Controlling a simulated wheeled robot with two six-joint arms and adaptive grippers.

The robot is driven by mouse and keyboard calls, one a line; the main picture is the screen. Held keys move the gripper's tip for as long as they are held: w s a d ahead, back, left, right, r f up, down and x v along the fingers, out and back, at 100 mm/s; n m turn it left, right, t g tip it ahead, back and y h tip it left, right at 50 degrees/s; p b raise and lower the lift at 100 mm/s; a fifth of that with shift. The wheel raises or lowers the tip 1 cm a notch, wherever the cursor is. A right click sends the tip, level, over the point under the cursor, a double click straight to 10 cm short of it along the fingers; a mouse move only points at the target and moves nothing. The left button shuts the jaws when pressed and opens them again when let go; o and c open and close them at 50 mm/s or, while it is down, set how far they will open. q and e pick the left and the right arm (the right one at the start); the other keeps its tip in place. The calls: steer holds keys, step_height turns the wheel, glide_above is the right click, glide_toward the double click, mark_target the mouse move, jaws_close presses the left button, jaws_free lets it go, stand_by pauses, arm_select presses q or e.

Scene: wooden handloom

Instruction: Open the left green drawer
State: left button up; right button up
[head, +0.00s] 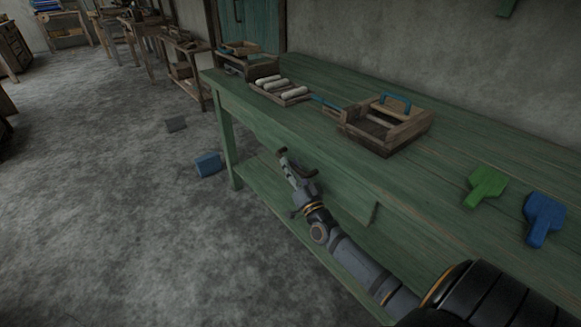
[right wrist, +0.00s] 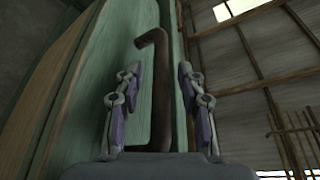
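The green drawer front (head: 345,192) is on the near long side of the green workbench (head: 470,150). I cannot tell whether it stands a little out. My right gripper (head: 297,164) is in front of it, towards its left end. In the right wrist view, a dark brown bent handle (right wrist: 160,100) on a green panel (right wrist: 140,122) stands between the two fingers of my right gripper (right wrist: 159,78). The fingers are spread, one on each side of the handle, with gaps visible. My left gripper is not in view.
On the bench top are a wooden box with a blue handle (head: 408,130), a tray of pale rolls (head: 278,91), a green paddle-shaped tool (head: 484,186) and a blue one (head: 544,216). A blue block (head: 209,164) lies on the floor. The floor on the left is mostly clear.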

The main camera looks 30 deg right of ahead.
steer(key=shift+w+d+r, duration=0.1)
steer(key=shift+w+r, duration=0.1)
steer(key=shift+w, duration=0.3)
steer(key=shift+c, duration=0.4)
jaws_close()
